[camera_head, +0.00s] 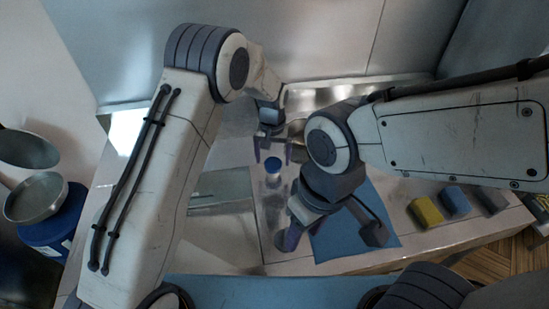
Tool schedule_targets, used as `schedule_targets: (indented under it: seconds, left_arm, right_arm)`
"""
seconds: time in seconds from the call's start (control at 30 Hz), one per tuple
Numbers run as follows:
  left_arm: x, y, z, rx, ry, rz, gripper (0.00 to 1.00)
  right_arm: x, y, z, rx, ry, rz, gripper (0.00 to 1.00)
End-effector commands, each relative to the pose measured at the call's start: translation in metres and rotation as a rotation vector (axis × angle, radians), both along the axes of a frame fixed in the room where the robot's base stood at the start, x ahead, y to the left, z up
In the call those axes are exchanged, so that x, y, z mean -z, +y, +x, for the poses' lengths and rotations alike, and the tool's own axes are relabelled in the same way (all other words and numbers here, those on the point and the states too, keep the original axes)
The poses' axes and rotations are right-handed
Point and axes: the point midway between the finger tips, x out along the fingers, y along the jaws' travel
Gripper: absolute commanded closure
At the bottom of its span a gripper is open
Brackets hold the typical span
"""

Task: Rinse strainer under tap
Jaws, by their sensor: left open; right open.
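My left gripper (272,150) is open and points down at the near edge of the metal sink (330,95), with nothing seen between its fingers. My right gripper (304,231) is open and lower in the view, over the left edge of a blue mat (355,235). I cannot make out a strainer for certain. A small rounded metal shape shows in the sink just right of my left gripper, partly hidden by my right arm. No tap is clearly visible; my arms cover part of the sink.
A small item with a blue top (273,165) stands on the counter between my grippers. A yellow sponge (426,212), a blue sponge (454,202) and a grey block (490,200) lie at right. Round metal pans (36,197) are at far left by a blue container (50,232).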

Motion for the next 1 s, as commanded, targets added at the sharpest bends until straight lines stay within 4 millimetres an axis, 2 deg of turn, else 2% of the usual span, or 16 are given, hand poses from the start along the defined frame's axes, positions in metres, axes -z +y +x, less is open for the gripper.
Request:
schedule_targets:
  seconds: [0.2, 0.5, 0.67, 0.7, 0.73, 1.0]
  left_arm:
    - [0.019, -0.001, 0.0, 0.001, -0.001, 0.0, 0.02]
    - [0.022, -0.003, 0.0, 0.004, -0.001, 0.0, 0.02]
    - [0.022, -0.003, 0.0, 0.004, -0.001, 0.0, 0.63]
    - [0.022, -0.003, 0.0, 0.004, -0.001, 0.0, 0.78]
    - [0.022, -0.003, 0.0, 0.004, -0.001, 0.0, 0.87]
    - [0.022, -0.003, 0.0, -0.025, -0.001, 0.0, 0.87]
  right_arm:
    - [-0.007, 0.0, 0.0, 0.001, 0.0, 0.0, 0.5]
    - [-0.006, 0.0, 0.0, 0.0, 0.0, 0.0, 0.5]
    - [-0.006, 0.0, 0.0, 0.0, 0.0, 0.0, 0.5]
    - [-0.007, 0.0, 0.0, 0.0, 0.0, 0.0, 0.5]
    - [-0.007, 0.0, 0.0, 0.0, 0.0, 0.0, 0.5]
    - [-0.004, 0.0, 0.0, 0.0, 0.0, 0.0, 0.5]
